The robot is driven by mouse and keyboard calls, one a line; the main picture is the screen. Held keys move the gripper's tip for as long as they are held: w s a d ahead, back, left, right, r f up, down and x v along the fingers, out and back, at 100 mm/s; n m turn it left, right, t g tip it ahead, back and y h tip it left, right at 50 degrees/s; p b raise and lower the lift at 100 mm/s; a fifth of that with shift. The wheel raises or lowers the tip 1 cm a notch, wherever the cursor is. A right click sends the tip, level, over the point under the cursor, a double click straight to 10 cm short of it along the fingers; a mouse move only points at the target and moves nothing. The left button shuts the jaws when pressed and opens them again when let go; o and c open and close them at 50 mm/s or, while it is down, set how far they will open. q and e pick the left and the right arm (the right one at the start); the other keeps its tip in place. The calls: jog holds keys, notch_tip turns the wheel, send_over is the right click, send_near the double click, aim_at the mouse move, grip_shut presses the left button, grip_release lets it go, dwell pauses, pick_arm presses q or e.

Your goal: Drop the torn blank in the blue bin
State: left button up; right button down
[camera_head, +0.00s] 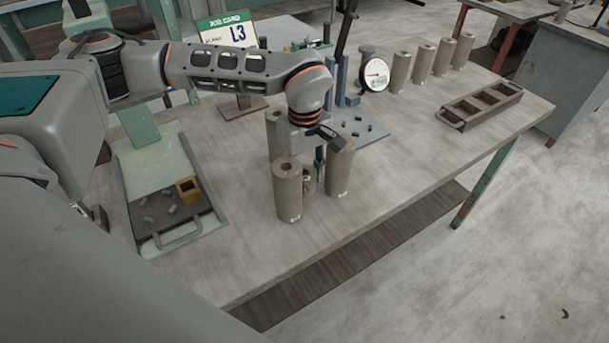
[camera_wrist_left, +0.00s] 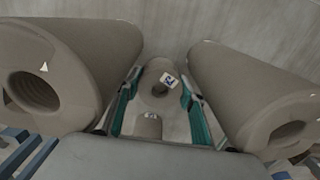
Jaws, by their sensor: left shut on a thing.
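A short clay piece (camera_wrist_left: 157,98) with a hole and a small blue-and-white label sits between two tall clay cylinders. A smaller clay part (camera_wrist_left: 148,127) shows just below it; I cannot tell whether the two are one torn blank. My left gripper (camera_head: 319,167) points down among the cylinders; its teal fingers (camera_wrist_left: 160,100) are shut on the short labelled piece. That piece is mostly hidden in the head view (camera_head: 309,184), low near the table. A blue bin is in neither view.
Tall clay cylinders stand close around the gripper, left (camera_head: 288,192) and right (camera_head: 341,170), with another behind. A blue-grey stand (camera_head: 345,120) and a dial gauge (camera_head: 375,75) are behind. A tray (camera_head: 150,205) with scraps is left. The table's front right is clear.

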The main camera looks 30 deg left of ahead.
pick_arm(q)
jog(key=shift+f, duration=0.1)
jog(key=o, duration=1.1)
jog(key=shift+o, duration=0.2)
